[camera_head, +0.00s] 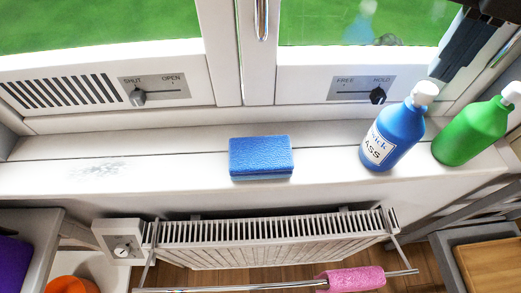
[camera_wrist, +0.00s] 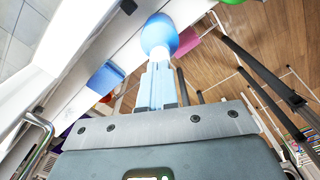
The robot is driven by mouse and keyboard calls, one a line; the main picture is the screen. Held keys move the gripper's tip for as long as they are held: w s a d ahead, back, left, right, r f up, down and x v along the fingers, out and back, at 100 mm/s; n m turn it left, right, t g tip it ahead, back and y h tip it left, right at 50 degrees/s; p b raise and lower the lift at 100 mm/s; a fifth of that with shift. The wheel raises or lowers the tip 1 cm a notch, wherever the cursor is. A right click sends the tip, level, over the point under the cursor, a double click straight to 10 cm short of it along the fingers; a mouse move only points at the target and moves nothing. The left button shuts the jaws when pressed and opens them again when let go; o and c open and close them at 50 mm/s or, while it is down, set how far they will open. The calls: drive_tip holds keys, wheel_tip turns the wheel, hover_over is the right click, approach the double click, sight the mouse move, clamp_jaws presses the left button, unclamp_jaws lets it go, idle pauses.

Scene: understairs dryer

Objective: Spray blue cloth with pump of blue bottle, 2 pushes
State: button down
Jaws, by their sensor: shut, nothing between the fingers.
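The blue bottle (camera_head: 393,138) stands upright on the white sill, with a white pump (camera_head: 425,92) on top and a label on its front. In the wrist view the blue bottle (camera_wrist: 158,30) is beyond my fingertips; its pump is not clearly visible there. The blue cloth (camera_head: 260,157) lies as a thick flat block on the sill, left of the bottle and apart from it. It also shows in the wrist view (camera_wrist: 105,77). My gripper (camera_head: 439,73) is shut and empty, above and just right of the pump. I cannot tell whether it touches the pump.
A green bottle (camera_head: 472,132) with a white top stands close right of the blue one. Window sliders (camera_head: 360,90) are behind. A radiator (camera_head: 270,238) and a rail with a pink roll (camera_head: 350,279) are below the sill.

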idle(0.3)
drive_tip(key=shift+r+p, duration=0.85)
drive_tip(key=shift+r, duration=2.15)
